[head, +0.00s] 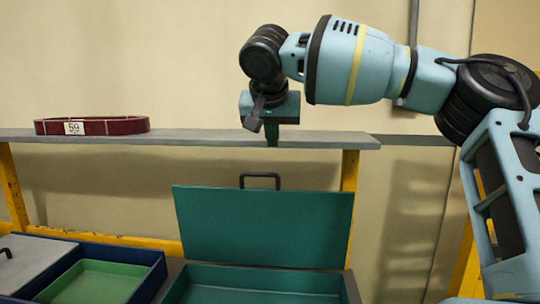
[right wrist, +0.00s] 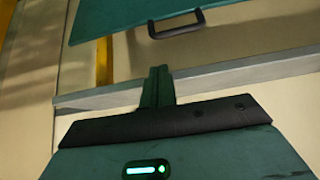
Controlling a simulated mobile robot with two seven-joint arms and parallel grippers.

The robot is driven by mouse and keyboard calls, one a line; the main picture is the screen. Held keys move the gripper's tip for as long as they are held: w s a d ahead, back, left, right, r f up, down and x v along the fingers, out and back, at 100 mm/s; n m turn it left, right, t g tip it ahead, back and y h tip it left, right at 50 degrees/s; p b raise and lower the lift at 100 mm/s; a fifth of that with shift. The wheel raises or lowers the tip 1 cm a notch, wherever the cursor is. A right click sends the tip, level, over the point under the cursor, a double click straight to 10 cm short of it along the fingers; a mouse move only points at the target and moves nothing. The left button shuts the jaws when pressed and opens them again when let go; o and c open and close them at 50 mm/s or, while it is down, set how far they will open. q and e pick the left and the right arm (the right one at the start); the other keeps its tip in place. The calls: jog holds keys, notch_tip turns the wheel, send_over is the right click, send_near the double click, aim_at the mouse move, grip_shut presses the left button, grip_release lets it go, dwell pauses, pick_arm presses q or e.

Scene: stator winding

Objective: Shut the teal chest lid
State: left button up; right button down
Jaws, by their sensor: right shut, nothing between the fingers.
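The teal chest (head: 262,274) stands at the bottom of the head view with its inside showing. Its teal lid (head: 262,228) is up, nearly upright at the chest's back edge. A dark handle (head: 260,177) sits on the lid's top edge. In the right wrist view the lid (right wrist: 120,14) and its handle (right wrist: 177,24) show at the top. My right gripper (head: 271,142) is shut and empty, pointing down above the lid's handle and apart from it. Its closed fingers (right wrist: 157,82) also show in the right wrist view. My left gripper is not in view.
A grey shelf (head: 200,138) on yellow posts runs behind the lid, close to my right gripper. Left of the chest is a blue box (head: 148,262) with a green tray (head: 95,282) and a grey lid (head: 30,262).

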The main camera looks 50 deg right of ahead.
jog(key=x, duration=0.8)
jog(key=shift+w+d+f+p, duration=0.1)
jog(key=shift+d+f+p, duration=0.05)
jog(key=shift+f+p, duration=0.15)
jog(key=shift+w+d+f, duration=0.25)
jog(key=shift+f, duration=0.2)
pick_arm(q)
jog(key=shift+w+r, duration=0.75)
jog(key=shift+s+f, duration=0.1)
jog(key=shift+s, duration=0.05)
